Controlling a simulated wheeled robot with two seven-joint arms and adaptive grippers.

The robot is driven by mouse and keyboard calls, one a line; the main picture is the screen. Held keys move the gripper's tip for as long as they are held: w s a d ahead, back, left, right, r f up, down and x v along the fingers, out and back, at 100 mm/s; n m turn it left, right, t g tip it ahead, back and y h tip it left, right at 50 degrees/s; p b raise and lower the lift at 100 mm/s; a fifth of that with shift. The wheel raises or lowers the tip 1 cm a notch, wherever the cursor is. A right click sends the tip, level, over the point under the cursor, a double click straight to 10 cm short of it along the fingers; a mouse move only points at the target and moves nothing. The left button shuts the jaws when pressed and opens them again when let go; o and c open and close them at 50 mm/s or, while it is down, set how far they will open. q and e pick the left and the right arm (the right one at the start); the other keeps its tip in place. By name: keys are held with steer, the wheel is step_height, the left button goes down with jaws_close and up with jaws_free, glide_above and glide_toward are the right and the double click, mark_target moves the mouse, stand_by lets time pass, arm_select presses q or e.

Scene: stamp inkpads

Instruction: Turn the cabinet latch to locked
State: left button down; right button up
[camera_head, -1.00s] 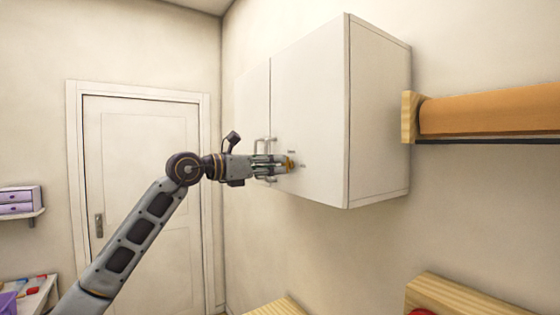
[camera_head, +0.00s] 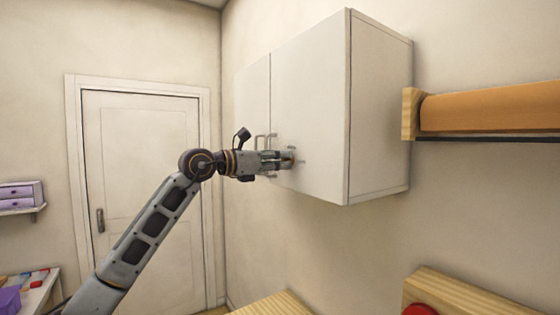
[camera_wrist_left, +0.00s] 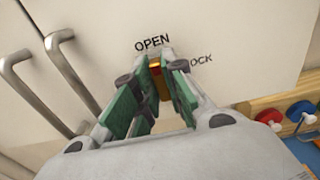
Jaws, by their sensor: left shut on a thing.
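The white wall cabinet (camera_head: 312,100) hangs on the wall with two doors on its front. My left gripper (camera_head: 291,159) is at the lower part of the right door, its fingers reaching the door face. In the left wrist view its green-padded fingers (camera_wrist_left: 155,85) are shut on the latch (camera_wrist_left: 157,80), a small gold and red piece. The word OPEN (camera_wrist_left: 152,43) is printed above the latch, and a partly covered word ending in OCK (camera_wrist_left: 199,61) is to its right. The fingers hide most of the latch, so its exact angle is hard to tell. My right gripper is out of view.
Two metal bar handles (camera_wrist_left: 62,75) stand out from the doors, left of the gripper. A closed room door (camera_head: 150,200) is at the left.

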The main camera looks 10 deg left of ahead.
arm_select(q)
steer(key=shift+m, duration=0.4)
steer(key=shift+s+d+f+m+b, duration=0.1)
steer(key=shift+m+b, duration=0.75)
steer(key=shift+m, duration=2)
steer(key=shift+f+m+b, duration=0.1)
steer(key=shift+m+b, duration=0.75)
steer(key=shift+m, duration=1.95)
steer(key=shift+s+d+f+m+b, duration=0.1)
steer(key=shift+m+b, duration=0.75)
steer(key=shift+m, duration=2)
steer(key=c, duration=1.5)
jaws_free()
steer(key=shift+w, duration=0.15)
